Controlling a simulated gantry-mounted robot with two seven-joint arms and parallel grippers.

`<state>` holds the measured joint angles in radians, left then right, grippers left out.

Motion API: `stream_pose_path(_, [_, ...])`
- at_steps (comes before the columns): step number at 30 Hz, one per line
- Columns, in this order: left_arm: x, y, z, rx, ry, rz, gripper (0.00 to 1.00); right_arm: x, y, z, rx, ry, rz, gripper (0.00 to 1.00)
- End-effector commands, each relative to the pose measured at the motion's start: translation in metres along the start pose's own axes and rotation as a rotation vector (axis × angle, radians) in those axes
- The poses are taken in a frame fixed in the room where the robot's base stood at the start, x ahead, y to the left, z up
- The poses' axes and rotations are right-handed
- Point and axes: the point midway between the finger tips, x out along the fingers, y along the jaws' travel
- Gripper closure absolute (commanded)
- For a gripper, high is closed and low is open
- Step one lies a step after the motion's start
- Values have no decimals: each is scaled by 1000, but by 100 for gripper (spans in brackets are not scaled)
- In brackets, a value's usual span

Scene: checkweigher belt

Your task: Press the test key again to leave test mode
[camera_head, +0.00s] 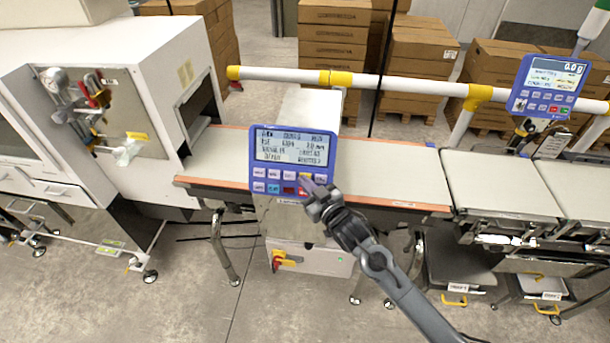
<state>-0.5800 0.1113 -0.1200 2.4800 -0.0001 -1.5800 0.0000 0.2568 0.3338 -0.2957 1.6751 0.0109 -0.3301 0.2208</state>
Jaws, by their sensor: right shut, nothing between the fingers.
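The blue control panel (291,161) stands in front of the belt in the middle of the view. Its lit screen (293,147) shows several lines of text, too small to read surely. Two rows of small keys (273,188) lie below the screen, some coloured. My right gripper (308,184) is shut and empty, with its tips at the right part of the key rows. It covers some keys there. I cannot tell whether the tips touch a key or which key is the test key. My left gripper is not in view.
A second blue panel (548,87) reading about 0.0 g stands at the upper right. The pale belt (395,168) runs behind the near panel. A white cabinet (110,60) stands at the left. A white and yellow rail (400,84) crosses behind the belt, before stacked cartons (333,45).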

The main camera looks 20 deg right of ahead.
Motion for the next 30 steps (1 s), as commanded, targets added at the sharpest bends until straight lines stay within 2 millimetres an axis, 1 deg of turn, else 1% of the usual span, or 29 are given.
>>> stream_pose_path(1, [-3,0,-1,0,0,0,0,-1,-1,-2,0,0,0,100])
stream_pose_path(11, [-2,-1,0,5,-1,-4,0,-2,-2,-2,0,1,0,100])
stream_pose_path(14, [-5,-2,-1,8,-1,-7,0,-4,-3,-4,0,1,-1,100])
stream_pose_path(24, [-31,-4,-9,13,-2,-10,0,-24,-17,-21,0,0,-2,100])
stream_pose_path(30, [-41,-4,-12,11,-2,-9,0,-34,-24,-26,0,0,0,100])
